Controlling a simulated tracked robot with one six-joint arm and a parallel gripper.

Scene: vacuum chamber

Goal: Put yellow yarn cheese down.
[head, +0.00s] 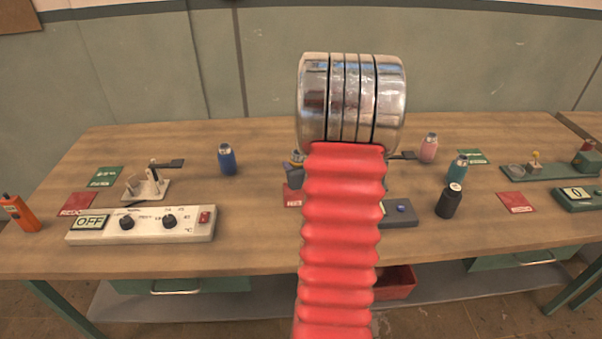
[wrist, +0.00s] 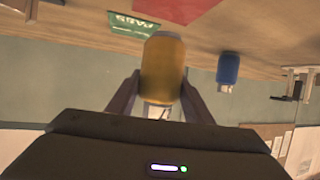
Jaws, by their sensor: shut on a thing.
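In the wrist view, which shows the scene upside down, a yellow rounded cylinder (wrist: 163,70), the yellow yarn cheese, sits between the two dark fingers of my gripper (wrist: 160,92). The fingers are shut on its sides. A pale part shows at its end toward my gripper's body. I cannot tell whether it touches the table. Beyond it lie a green card (wrist: 132,25) and a red card (wrist: 178,8) on the wooden table. In the head view my red-sleeved arm hides my gripper and the yellow thing.
A blue bottle (head: 227,160) stands left of my arm; pink (head: 429,148), teal (head: 457,168) and black (head: 450,201) bottles stand right. A white control box (head: 142,225) and an orange tool (head: 19,213) are at left. The table (head: 255,225) has bare wood left of my arm.

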